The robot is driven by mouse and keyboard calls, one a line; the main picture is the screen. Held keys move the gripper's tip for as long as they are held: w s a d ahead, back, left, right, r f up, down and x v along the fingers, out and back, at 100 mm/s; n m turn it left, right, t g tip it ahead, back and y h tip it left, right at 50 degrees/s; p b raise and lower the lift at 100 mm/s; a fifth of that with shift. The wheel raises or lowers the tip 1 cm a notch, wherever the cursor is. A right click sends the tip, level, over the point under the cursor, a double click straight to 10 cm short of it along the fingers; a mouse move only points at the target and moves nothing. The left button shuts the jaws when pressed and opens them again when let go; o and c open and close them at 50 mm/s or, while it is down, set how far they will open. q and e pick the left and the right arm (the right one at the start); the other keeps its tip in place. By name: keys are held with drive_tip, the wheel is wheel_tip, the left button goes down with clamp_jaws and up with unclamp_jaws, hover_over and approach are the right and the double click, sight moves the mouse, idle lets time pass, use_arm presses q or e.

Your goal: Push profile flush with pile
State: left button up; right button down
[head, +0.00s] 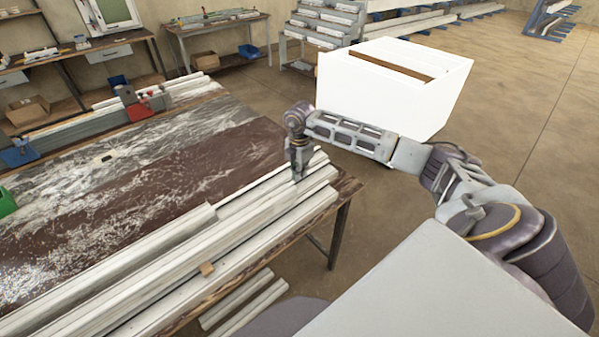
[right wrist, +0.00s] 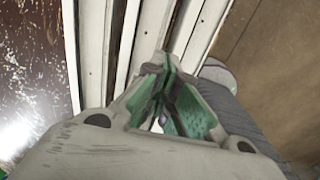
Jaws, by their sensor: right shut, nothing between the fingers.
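A pile of long white profiles (head: 150,270) lies along the near edge of the workbench (head: 190,150). The profiles' far ends are uneven, and one upper profile (head: 210,216) ends short of the others. My right gripper (head: 299,178) is shut and empty, pointing down at the pile's far right end. I cannot tell whether it touches a profile. In the right wrist view the shut fingers (right wrist: 165,75) are over white profiles (right wrist: 125,45) with dark gaps between them. My left gripper is not in view.
A clamp with red and blue parts (head: 135,103) sits at the bench's back edge. A large white box (head: 390,95) stands on the floor beyond my right arm. More profiles (head: 245,300) lie below the bench.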

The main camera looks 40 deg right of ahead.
sight(287, 186)
drive_tip(key=shift+f+b, duration=1.05)
drive_tip(key=shift+f, duration=0.8)
drive_tip(key=shift+a+r, duration=0.15)
drive_tip(key=shift+a, duration=0.7)
drive_tip(key=shift+s+a+p, duration=0.15)
drive_tip(key=shift+a+p, duration=0.15)
drive_tip(key=shift+a, duration=0.8)
drive_tip(key=shift+s+a+p, duration=0.1)
drive_tip(key=shift+a+p, duration=0.15)
drive_tip(key=shift+a, duration=1.35)
drive_tip(key=shift+d, duration=0.15)
drive_tip(key=shift+d, duration=0.6)
drive_tip(key=shift+r, duration=0.1)
